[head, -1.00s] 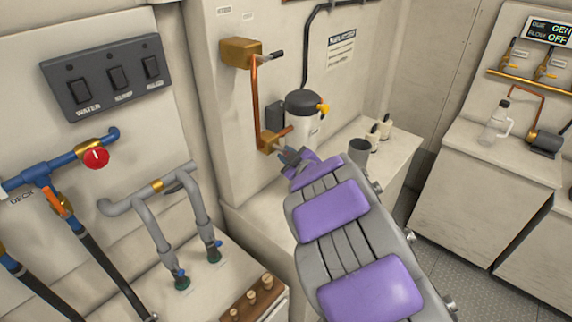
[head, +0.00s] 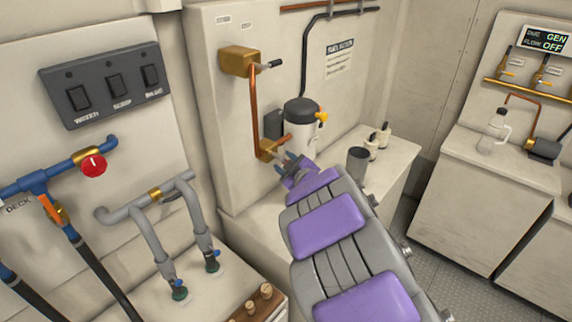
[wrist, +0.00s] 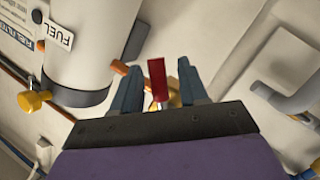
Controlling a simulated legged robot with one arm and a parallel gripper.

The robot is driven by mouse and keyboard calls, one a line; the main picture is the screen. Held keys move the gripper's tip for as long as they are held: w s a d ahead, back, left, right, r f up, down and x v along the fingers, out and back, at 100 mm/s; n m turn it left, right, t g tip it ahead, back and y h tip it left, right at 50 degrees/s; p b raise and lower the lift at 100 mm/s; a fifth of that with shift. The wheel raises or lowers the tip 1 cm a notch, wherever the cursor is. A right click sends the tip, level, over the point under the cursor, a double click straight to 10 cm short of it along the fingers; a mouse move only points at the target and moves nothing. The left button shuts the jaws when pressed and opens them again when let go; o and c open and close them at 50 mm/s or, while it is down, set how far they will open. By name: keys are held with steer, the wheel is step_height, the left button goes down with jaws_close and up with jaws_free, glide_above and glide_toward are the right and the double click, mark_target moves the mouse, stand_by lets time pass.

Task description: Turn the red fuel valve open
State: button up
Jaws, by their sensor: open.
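The red fuel valve handle (wrist: 157,80) shows in the wrist view as a narrow red lever with a pale stem. It stands between my open fingers, with gaps on both sides. Its brass valve body (head: 267,150) sits at the foot of a copper pipe (head: 254,105) in the head view, just left of my gripper (head: 287,161). My gripper (wrist: 160,75) is open, with blue-grey fingers on either side of the lever. In the head view the red lever cannot be made out clearly at the fingertips.
A white FUEL canister (wrist: 90,45) with a yellow knob (wrist: 33,101) is close to my left finger. A grey cup (head: 357,160) and small bottles stand on the ledge to the right. A round red knob (head: 93,165) is on the blue pipe at far left.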

steer(key=b+v, duration=0.5)
steer(key=v, duration=1.2)
steer(key=shift+s+d, duration=0.1)
steer(key=shift+d, duration=0.05)
